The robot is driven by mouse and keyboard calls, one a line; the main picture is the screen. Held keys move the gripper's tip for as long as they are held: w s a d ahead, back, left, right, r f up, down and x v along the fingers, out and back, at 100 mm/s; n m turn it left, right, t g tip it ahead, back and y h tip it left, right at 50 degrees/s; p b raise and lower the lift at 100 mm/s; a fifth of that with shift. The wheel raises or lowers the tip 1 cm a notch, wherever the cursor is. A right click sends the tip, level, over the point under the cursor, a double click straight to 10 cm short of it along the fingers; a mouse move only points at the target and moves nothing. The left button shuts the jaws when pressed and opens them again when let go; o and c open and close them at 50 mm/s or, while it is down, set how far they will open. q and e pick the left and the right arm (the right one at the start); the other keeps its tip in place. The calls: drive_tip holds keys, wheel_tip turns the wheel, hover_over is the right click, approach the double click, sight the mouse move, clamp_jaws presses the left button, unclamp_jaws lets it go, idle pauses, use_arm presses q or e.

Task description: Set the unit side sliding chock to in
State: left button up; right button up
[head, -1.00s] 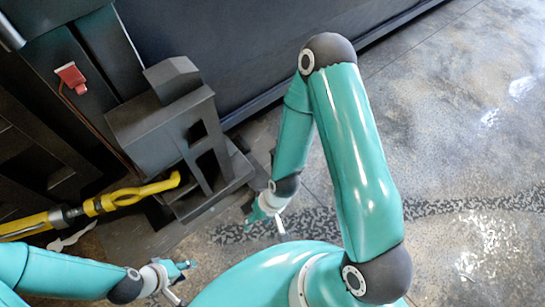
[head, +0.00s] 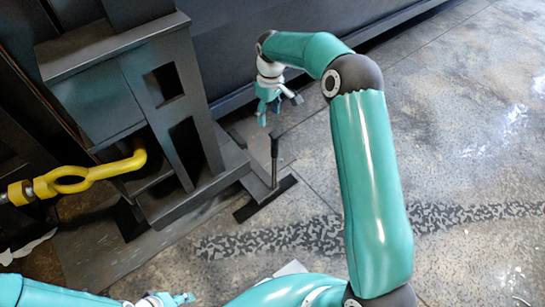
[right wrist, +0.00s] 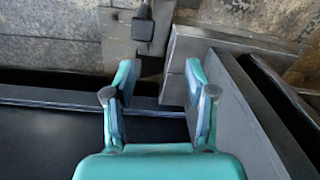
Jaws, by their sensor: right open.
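What looks like the sliding chock is a dark flat bar (head: 265,198) on the floor at the foot of the grey unit, with an upright black handle (head: 275,152). My right gripper (head: 268,112) is open and empty, just above and behind the handle in the head view, apart from it. In the right wrist view the handle's dark top (right wrist: 143,27) lies beyond the open fingers (right wrist: 159,82), a little left of centre. My left gripper (head: 168,300) is at the bottom edge, partly cut off; its fingers cannot be made out.
The grey unit frame (head: 130,95) stands left of the handle. A yellow hooked bar (head: 85,177) reaches toward it from the left. A dark long wall (head: 240,45) runs behind my right gripper. The floor (head: 470,150) on the right is clear.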

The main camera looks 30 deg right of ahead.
sight(275, 141)
use_arm(q)
wheel_tip(275, 141, down, 9)
drive_tip(key=b, duration=0.7)
use_arm(e)
drive_tip(key=f, duration=0.5)
drive_tip(key=d+f, duration=0.1)
drive_tip(key=f, duration=0.4)
drive_tip(key=d+f, duration=0.1)
drive_tip(key=f, duration=0.5)
drive_tip(key=shift+d, duration=0.2)
use_arm(q)
drive_tip(key=shift+r, duration=0.1)
use_arm(e)
drive_tip(key=shift+r, duration=0.1)
clamp_jaws()
